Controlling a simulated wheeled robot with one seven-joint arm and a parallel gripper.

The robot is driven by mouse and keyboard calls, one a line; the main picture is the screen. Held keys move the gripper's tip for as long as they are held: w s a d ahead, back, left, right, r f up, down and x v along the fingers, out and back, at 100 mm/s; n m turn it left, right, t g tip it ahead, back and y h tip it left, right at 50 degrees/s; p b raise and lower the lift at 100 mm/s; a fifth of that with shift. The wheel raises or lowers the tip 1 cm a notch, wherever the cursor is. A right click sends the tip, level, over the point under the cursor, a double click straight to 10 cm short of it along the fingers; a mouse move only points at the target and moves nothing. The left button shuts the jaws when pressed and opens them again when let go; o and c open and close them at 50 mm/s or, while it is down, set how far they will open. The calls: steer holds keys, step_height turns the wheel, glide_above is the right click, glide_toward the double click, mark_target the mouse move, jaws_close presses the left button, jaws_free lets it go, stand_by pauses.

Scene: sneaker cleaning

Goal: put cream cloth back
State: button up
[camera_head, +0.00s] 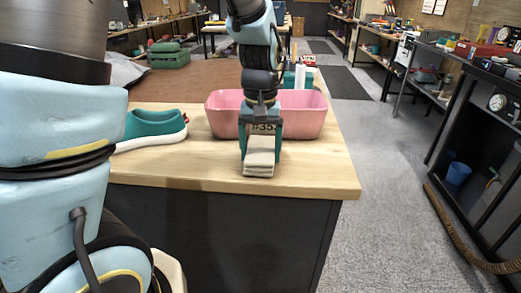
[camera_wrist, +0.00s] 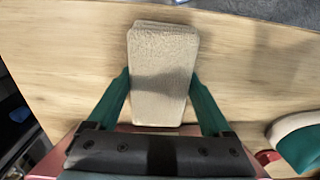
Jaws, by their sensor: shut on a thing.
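The folded cream cloth (camera_head: 260,160) is between the fingers of my gripper (camera_head: 261,150), near the front edge of the wooden table. In the wrist view the cloth (camera_wrist: 162,75) is a thick folded block. The two green fingers of my gripper (camera_wrist: 160,95) press on its left and right sides. The cloth is low over the tabletop; I cannot tell whether it touches the wood.
A pink tub (camera_head: 305,117) stands just behind my gripper. A teal sneaker with a white sole (camera_head: 155,128) lies to the left on the table (camera_head: 320,170). The tabletop at the front right is clear. A dark shelf unit (camera_head: 480,130) stands across the aisle.

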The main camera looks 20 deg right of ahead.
mark_target(260, 150)
steer(key=shift+f, duration=0.15)
steer(key=o, duration=1.1)
step_height(260, 150, up, 12)
steer(key=shift+r+b, duration=0.15)
steer(key=shift+b, duration=0.15)
